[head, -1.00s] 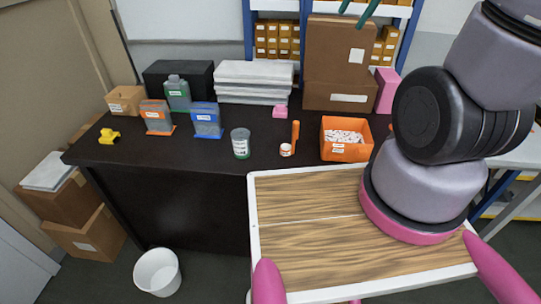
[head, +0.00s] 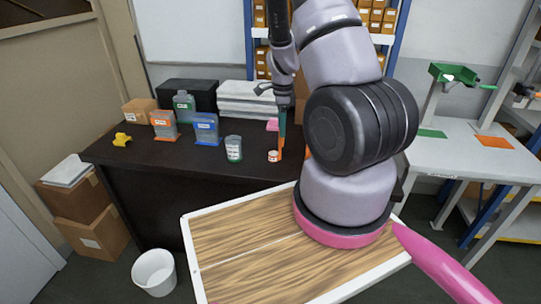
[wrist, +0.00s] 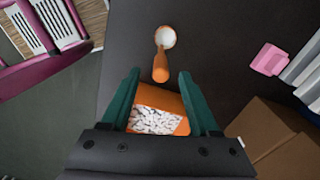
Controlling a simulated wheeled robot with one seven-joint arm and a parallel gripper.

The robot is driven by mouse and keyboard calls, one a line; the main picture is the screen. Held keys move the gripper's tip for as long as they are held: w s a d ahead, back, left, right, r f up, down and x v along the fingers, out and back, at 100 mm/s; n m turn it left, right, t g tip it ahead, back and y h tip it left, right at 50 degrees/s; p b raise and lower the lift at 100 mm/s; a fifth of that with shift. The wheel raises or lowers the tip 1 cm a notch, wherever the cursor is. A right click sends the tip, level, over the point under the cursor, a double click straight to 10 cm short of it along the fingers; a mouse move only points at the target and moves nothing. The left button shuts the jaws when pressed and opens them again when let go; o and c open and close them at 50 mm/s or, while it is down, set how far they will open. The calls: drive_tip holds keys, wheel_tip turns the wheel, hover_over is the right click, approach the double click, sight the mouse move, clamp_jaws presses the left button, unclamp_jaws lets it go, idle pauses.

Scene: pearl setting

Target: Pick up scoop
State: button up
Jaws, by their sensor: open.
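The scoop has an orange handle and a round bowl with white in it. It stands out on the dark desk in the wrist view (wrist: 161,68), ahead of the fingertips, with the handle end toward me. In the head view the scoop (head: 273,156) is near the desk's front edge, its handle partly covered by my gripper (head: 282,132). My gripper (wrist: 160,76) has green fingers spread apart with nothing held between them. It points down over the desk above the scoop; the exact height is hard to tell.
In the head view a clear jar (head: 233,149) stands left of the scoop. A pink block (wrist: 269,59) and cardboard boxes (wrist: 270,130) are to the right in the wrist view.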

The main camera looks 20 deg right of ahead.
sight(281, 145)
wheel_tip(281, 145, down, 9)
drive_tip(key=shift+r, duration=0.1)
clamp_jaws()
idle(0.4)
